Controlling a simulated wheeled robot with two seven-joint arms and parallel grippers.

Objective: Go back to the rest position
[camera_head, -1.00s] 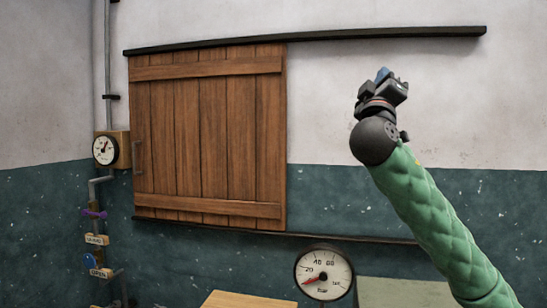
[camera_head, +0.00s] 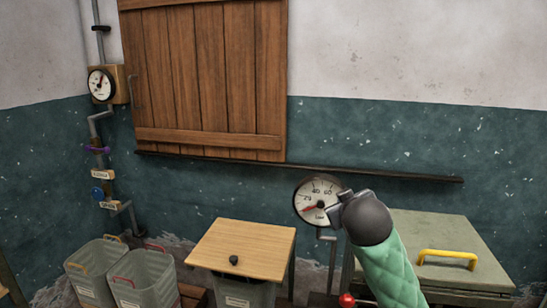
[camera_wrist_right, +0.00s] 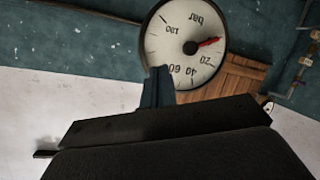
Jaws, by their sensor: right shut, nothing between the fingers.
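My right arm in its green quilted sleeve comes up from the lower right in the head view. In the head view the gauge (camera_head: 312,196) is partly covered by the gripper. My left gripper is not in view.
A wooden sliding door (camera_head: 205,75) hangs on the wall above a dark rail (camera_head: 400,176). Below are a wooden-lidded bin (camera_head: 243,246), two grey bins (camera_head: 140,278) at left, and a grey-green lid with a yellow handle (camera_head: 446,257). A small gauge (camera_head: 101,84) and valves are at left.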

